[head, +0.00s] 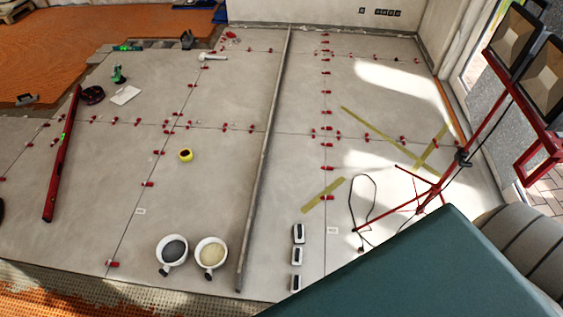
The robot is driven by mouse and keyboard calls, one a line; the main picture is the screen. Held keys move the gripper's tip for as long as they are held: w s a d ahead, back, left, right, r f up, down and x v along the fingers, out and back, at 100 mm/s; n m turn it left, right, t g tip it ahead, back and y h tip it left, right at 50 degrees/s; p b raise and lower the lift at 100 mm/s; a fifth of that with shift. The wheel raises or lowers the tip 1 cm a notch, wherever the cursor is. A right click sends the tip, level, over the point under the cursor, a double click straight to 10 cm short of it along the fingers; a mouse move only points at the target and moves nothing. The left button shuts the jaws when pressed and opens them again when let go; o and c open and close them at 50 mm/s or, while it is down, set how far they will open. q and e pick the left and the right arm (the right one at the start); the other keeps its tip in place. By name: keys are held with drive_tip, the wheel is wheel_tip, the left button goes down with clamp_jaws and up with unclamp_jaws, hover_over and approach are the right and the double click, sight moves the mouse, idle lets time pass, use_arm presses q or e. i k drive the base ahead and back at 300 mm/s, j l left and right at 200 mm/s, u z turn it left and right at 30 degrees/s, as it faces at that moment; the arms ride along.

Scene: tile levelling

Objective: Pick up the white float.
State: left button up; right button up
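A flat white rectangular piece (125,95) lies on the grey tiled floor at the upper left, to the right of a dark red round item. It looks like the white float, but it is small and I cannot make out a handle. Another white object (212,57), long and narrow, lies on the tiles further back. Neither of my grippers shows in the head view.
A red spirit level (62,155) lies at left. A long grey bar (265,150) crosses the floor. Two white buckets (172,252) (211,252) stand at front. Red levelling clips line the joints. A red work-light stand (430,190) with a cable is at right.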

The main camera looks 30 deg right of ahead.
sight(299, 232)
drive_tip(key=z, duration=1.1)
